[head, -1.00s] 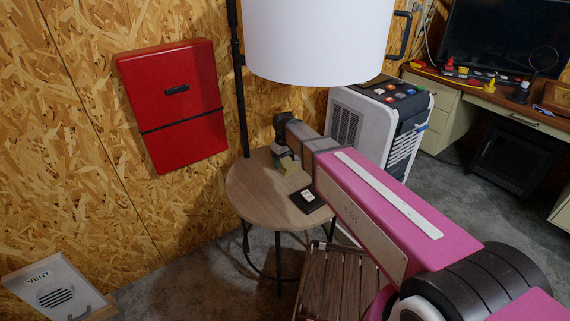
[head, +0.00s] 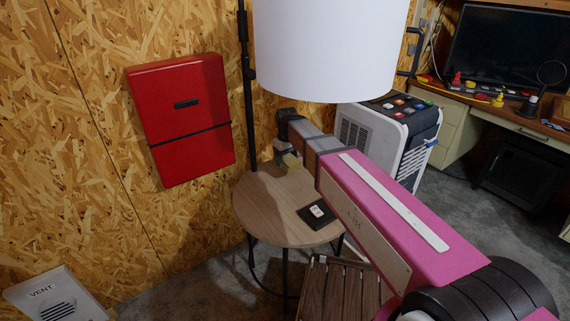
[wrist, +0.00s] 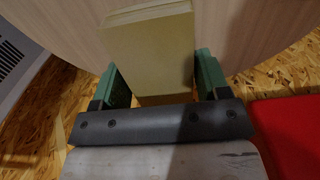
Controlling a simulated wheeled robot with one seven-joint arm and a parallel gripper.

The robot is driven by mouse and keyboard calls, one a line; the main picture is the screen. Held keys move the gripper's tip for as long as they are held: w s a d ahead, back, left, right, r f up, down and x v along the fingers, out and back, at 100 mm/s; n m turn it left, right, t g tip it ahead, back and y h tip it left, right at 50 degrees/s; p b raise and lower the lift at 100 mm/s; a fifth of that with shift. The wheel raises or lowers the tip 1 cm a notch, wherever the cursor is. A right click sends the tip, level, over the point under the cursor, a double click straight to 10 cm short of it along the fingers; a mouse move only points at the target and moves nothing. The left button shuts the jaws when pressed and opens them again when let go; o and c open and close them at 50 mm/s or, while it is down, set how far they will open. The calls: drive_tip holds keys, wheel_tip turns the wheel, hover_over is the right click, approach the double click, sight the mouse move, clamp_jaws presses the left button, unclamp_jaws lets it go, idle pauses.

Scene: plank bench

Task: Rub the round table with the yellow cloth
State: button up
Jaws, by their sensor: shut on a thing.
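The round wooden table (head: 262,215) stands by the wall, its pale top also filling the upper part of the wrist view (wrist: 75,25). My gripper (head: 288,158) is over the table's far side in the head view. In the wrist view my gripper (wrist: 160,72) has its green fingers on either side of the yellow cloth (wrist: 152,50), a thick folded pad, and is shut on it. The cloth also shows in the head view (head: 292,161), partly hidden by my arm. I cannot tell whether the cloth touches the tabletop.
A small dark pad with a white piece (head: 316,213) lies on the table's right side. A white lampshade (head: 330,50) hangs above. A red wall cabinet (head: 180,120) is at left, a white-and-black wheeled unit (head: 390,135) behind my arm. A slatted wooden stool (head: 338,292) stands in front.

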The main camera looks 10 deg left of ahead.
drive_tip(key=shift+r, duration=1.1)
